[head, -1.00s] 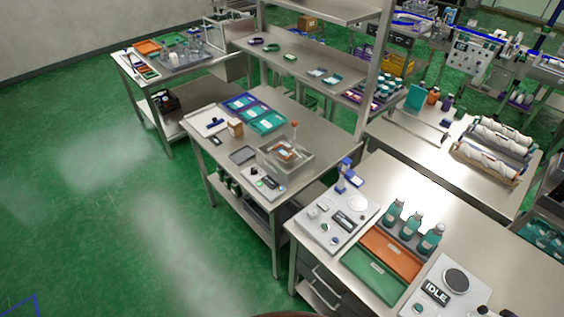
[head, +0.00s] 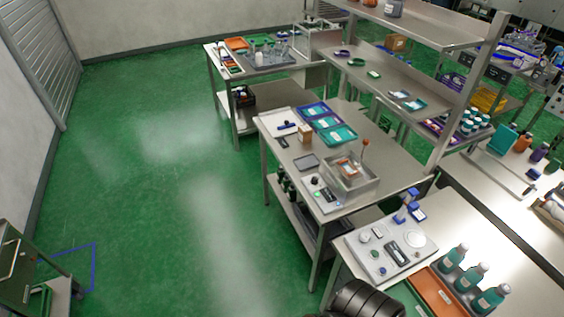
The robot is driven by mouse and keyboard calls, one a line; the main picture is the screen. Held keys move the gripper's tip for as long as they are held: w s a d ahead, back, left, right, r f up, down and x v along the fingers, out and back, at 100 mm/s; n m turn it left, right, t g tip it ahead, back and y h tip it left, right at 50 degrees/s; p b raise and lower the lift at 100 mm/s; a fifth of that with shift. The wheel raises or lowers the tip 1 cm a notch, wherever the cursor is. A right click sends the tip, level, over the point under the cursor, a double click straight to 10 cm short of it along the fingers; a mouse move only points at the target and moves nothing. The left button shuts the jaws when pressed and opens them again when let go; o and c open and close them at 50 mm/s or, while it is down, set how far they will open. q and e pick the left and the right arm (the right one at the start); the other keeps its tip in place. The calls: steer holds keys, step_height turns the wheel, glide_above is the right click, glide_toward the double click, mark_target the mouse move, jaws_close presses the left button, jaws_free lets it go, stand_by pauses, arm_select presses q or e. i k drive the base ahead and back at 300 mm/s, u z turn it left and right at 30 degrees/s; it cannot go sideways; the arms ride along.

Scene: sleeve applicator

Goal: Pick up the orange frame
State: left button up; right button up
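I cannot tell for sure which thing is the orange frame. An orange tray (head: 436,294) lies on the near right bench, cut off by the bottom edge. Neither gripper shows in the head view. A dark rounded part at the bottom edge looks like part of my own body.
The middle table (head: 377,144) also bears blue and teal trays (head: 327,124). The near bench holds a white panel (head: 391,250) and teal bottles (head: 469,277). Green floor (head: 170,210) is open at left. A cart (head: 35,270) stands at lower left.

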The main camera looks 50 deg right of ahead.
mark_target(344, 164)
steer(key=u, duration=0.65)
steer(key=i, duration=1.9)
steer(key=z, duration=3.5)
